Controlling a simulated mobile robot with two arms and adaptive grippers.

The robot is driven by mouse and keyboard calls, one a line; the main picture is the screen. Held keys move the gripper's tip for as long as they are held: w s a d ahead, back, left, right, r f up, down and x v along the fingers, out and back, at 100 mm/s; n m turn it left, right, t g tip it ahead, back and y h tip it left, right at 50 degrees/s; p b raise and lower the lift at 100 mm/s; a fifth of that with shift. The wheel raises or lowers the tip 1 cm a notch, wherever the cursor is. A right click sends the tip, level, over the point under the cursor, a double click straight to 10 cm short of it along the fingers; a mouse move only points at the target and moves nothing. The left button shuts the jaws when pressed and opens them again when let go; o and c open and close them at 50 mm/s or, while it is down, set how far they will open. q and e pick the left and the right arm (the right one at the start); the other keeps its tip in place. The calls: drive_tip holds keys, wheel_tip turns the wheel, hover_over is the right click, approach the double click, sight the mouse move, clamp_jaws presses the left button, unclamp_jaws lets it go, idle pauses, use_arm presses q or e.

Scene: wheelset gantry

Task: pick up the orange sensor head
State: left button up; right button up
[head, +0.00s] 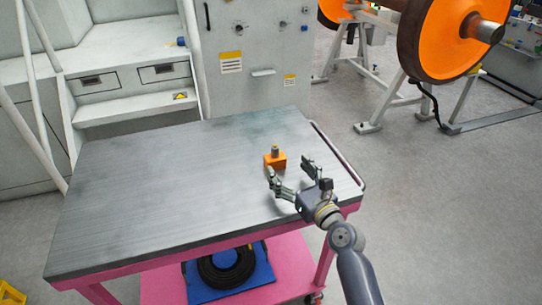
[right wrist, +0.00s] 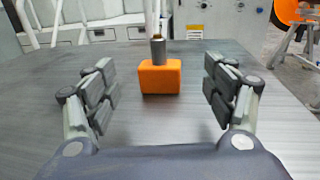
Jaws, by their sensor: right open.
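The orange sensor head (head: 275,161) is a small orange block with a dark grey cylinder on top. It stands upright on the metal top of the pink cart (head: 160,190), toward the right side. My right gripper (head: 288,167) is open and empty, just short of it on the near side. In the right wrist view the sensor head (right wrist: 160,77) sits centred beyond the two spread fingers (right wrist: 160,95), touching neither. My left gripper is not in view.
The rest of the cart top is bare. A rail (head: 338,157) runs along its right edge. A blue tray with a black coil (head: 228,268) lies on the lower shelf. Grey cabinets (head: 250,50) stand behind, and an orange wheel (head: 445,35) at the back right.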

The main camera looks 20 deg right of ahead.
sight(277, 156)
drive_tip(key=w, duration=0.2)
drive_tip(key=shift+w+a+r, duration=0.15)
drive_tip(key=shift+w+a, duration=0.1)
drive_tip(key=shift+w, duration=0.05)
drive_tip(key=shift+w+a, duration=0.1)
drive_tip(key=shift+w, duration=0.2)
drive_tip(key=w, duration=0.2)
drive_tip(key=w+a, duration=0.1)
drive_tip(key=w, duration=0.1)
drive_tip(key=shift+w, duration=0.35)
drive_tip(key=shift+c, duration=0.8)
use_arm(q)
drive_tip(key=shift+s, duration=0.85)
use_arm(e)
drive_tip(key=c, duration=1.1)
